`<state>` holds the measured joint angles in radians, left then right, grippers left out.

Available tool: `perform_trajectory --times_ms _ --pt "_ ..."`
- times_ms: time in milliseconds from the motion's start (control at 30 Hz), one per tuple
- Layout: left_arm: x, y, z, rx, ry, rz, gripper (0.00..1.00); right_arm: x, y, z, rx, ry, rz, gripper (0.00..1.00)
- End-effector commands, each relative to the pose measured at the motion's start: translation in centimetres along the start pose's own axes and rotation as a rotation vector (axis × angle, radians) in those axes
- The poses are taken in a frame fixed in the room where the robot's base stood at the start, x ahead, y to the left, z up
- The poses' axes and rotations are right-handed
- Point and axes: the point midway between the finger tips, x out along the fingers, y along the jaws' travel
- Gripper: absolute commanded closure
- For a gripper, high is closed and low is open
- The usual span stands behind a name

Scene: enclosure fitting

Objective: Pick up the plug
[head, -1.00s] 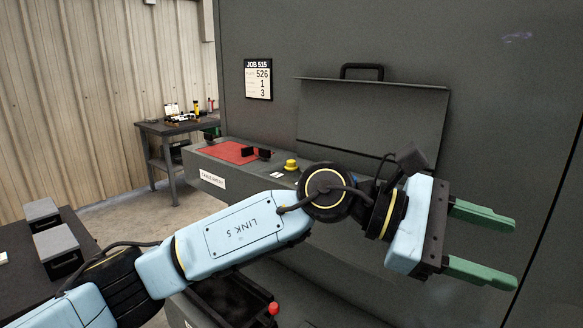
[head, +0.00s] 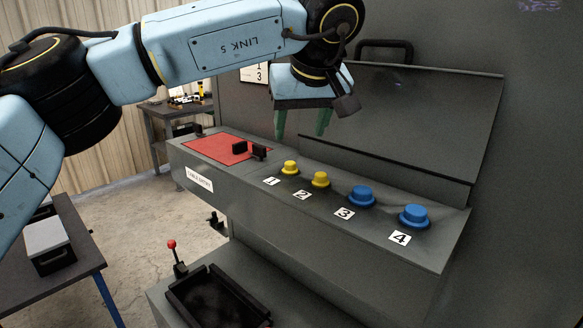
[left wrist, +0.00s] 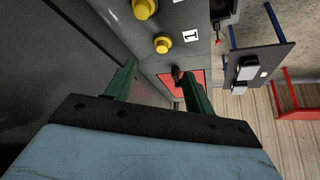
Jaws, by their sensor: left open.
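Several round plugs stand in a row on the grey ledge. The yellow plug by label 1 (head: 290,168) and the yellow plug by label 2 (head: 320,180) are nearest the red area. The blue plug by label 3 (head: 361,196) and the blue plug by label 4 (head: 413,216) are further right. My left gripper (head: 301,124) is open and empty, green fingers pointing down above the ledge, apart from the plugs. In the left wrist view the open fingers (left wrist: 158,80) show with the plug by label 1 (left wrist: 162,44) beyond them. My right gripper is out of view.
A red mat (head: 215,147) with small black blocks (head: 258,151) lies at the ledge's left. A raised lid panel (head: 410,115) with a handle stands behind the plugs. Below are a black tray (head: 210,300) and a red-knobbed lever (head: 172,245). A dark table (head: 60,280) stands left.

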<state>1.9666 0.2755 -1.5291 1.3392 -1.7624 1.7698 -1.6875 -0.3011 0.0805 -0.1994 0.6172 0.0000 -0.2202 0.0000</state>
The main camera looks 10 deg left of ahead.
Motion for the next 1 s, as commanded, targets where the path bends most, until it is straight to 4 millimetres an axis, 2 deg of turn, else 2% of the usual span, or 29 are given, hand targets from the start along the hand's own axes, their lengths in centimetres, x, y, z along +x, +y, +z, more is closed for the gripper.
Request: perform_trajectory --times_ms 67,167,500,733,1000 --pt "1.7 -0.1 0.1 0.0 -0.004 0.0 0.46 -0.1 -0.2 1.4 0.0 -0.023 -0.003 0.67" --pt "3.1 0.0 0.0 -0.001 -0.003 0.001 0.46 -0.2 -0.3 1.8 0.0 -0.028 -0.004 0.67" --pt "5.5 -0.2 0.0 -0.001 -0.004 0.001 0.46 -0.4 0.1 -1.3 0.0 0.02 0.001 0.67" --pt "8.9 -0.5 0.0 0.0 -0.005 0.003 0.46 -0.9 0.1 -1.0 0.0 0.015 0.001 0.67" --pt "9.4 -0.5 -0.1 0.0 -0.003 0.005 0.46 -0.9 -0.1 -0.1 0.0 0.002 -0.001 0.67"
